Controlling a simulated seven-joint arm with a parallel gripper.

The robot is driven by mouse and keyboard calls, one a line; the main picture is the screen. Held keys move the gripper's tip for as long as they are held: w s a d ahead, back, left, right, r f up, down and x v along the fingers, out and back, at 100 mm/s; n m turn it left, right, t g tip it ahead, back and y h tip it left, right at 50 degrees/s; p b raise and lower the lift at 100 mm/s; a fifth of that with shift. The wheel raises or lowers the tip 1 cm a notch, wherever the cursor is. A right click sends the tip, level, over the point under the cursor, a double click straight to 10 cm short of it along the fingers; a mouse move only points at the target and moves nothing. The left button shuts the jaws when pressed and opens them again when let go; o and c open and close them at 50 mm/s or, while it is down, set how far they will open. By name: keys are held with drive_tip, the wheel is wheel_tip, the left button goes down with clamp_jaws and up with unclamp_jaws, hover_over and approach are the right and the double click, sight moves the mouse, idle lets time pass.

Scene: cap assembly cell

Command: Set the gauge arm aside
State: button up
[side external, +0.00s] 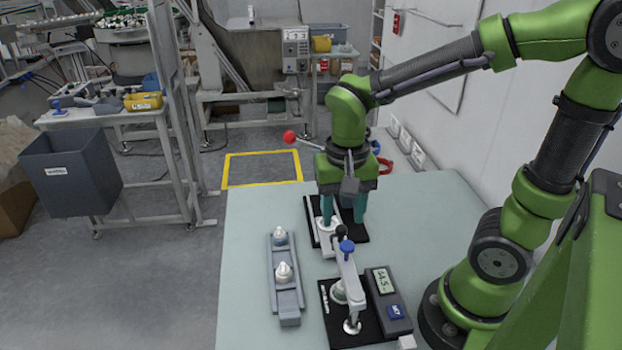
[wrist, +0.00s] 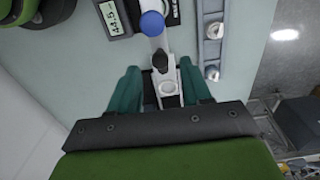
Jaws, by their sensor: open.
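The gauge arm (side external: 345,268) is a pale bar with a blue knob (side external: 347,246) and a black knob (side external: 341,230). It reaches from a post on the front black plate (side external: 338,323) back toward my gripper. In the wrist view the blue knob (wrist: 152,23) is at the top, and the black knob (wrist: 160,60) is just ahead of my fingers. My gripper (side external: 343,212) points down with its teal fingers open. In the wrist view the fingers (wrist: 160,82) stand on either side of pale and dark parts. I see no clear contact; the fingertips' depth is unclear.
A grey rail (side external: 289,305) holding two white caps (side external: 284,271) lies left of the gauge. A digital readout (side external: 388,297) stands on its right. A rear black plate (side external: 351,231) lies under my gripper. A red-ball lever (side external: 290,137) sticks out left of my gripper. The table's left front is bare.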

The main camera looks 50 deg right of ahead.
drive_tip(key=shift+f, duration=1.25)
clamp_jaws()
